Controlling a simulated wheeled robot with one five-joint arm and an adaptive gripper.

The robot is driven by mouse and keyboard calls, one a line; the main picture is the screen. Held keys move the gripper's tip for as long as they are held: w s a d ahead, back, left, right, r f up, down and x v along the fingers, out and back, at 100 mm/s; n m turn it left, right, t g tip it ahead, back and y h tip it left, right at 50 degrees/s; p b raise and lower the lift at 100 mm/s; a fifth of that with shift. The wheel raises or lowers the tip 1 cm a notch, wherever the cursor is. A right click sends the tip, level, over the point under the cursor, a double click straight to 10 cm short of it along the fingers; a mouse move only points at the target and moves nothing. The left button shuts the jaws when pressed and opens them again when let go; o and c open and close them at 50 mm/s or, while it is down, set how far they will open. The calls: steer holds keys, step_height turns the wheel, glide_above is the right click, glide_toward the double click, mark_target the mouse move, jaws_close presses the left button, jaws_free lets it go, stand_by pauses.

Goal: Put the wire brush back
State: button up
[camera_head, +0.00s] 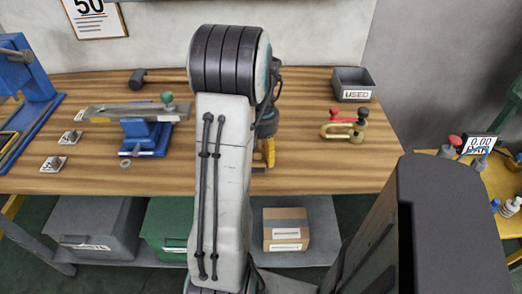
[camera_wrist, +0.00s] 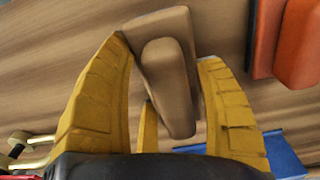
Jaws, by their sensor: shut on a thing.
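My gripper (camera_wrist: 168,95) has its yellow fingers closed on a brown wooden block-like piece, which I take to be the wire brush (camera_wrist: 168,65); no bristles show. The piece lies between the two fingers and reaches past their tips, with wood grain of the bench behind it. I cannot tell whether it touches the bench.
An orange-red object (camera_wrist: 295,45) and a blue object (camera_wrist: 283,155) lie beside the fingers. A yellow side table (camera_head: 480,175) stands right.

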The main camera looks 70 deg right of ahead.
steer(key=shift+f, duration=0.15)
steer(key=o, duration=1.2)
step_height(320, 180, up, 12)
steer(key=shift+r+p, duration=0.15)
steer(key=shift+p, duration=0.7)
